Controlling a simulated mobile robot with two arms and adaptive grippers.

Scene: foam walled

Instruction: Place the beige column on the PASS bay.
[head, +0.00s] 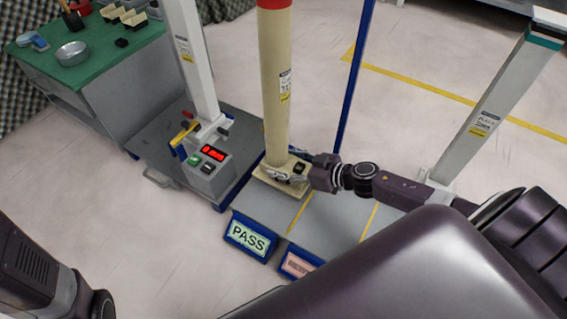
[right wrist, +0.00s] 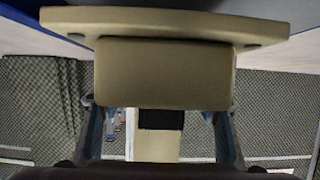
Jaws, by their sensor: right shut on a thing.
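The beige column (head: 276,110) has a red top and a yellow-and-white label, and stands upright on a flat base. My right gripper (head: 296,174) is shut on its low part, just above the base. In the right wrist view the fingers (right wrist: 160,112) flank a beige block (right wrist: 165,72) joined to a beige plate. The PASS bay (head: 264,211) is the left part of a grey platform, behind the green PASS sign (head: 249,236). The column's base is over the rear of this bay; I cannot tell whether it touches. My left gripper is outside the head view.
A grey cart (head: 150,146) at left carries a pale column (head: 193,62) and a box with a red display (head: 212,160). A blue pole (head: 354,75) rises behind the platform. Another pale column (head: 487,105) stands at right. A red-lettered sign (head: 297,265) neighbours PASS.

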